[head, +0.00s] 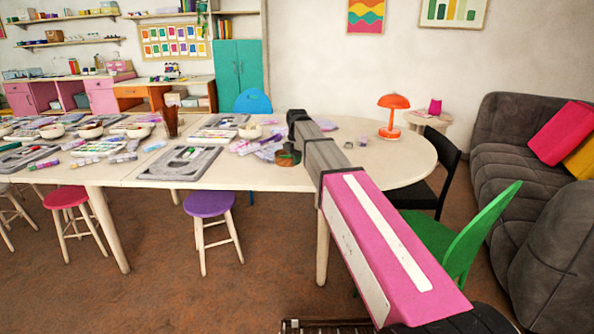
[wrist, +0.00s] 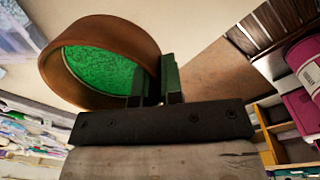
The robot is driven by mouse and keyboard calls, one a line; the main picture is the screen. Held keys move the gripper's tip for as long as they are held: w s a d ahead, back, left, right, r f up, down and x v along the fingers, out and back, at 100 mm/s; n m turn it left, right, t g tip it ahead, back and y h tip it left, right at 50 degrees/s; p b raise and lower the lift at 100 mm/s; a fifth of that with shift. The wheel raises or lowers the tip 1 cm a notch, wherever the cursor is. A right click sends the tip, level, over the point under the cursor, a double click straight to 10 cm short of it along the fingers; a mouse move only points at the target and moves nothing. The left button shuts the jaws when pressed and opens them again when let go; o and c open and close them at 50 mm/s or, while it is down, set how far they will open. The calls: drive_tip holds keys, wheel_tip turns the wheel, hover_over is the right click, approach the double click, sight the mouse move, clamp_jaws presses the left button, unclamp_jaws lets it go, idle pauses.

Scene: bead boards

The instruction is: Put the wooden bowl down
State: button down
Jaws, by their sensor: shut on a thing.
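The wooden bowl, a round brown vessel with a bright green inside, fills the upper left of the wrist view (wrist: 128,40). My gripper (wrist: 157,82) is shut on its rim, with one finger inside the bowl and one outside. In the head view the bowl (head: 286,160) shows small and dark at the end of my arm, over the right part of the long cream table (head: 330,178). My arm partly hides the gripper there. I cannot tell whether the bowl touches the table top.
Lilac pieces (head: 258,147), a white bowl (head: 250,131) and a grey tray (head: 178,165) lie to the left. The table's rounded right end is mostly clear.

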drive_tip(key=shift+w+d+f, duration=0.3)
drive_tip(key=shift+d+f, duration=0.05)
drive_tip(key=shift+f, duration=1.95)
drive_tip(key=c, duration=1.3)
unclamp_jaws()
drive_tip(key=shift+f, duration=0.1)
drive_tip(key=shift+o, duration=0.2)
wheel_tip(320, 180, up, 12)
drive_tip(key=shift+s+d, duration=0.2)
drive_tip(key=shift+s, duration=0.05)
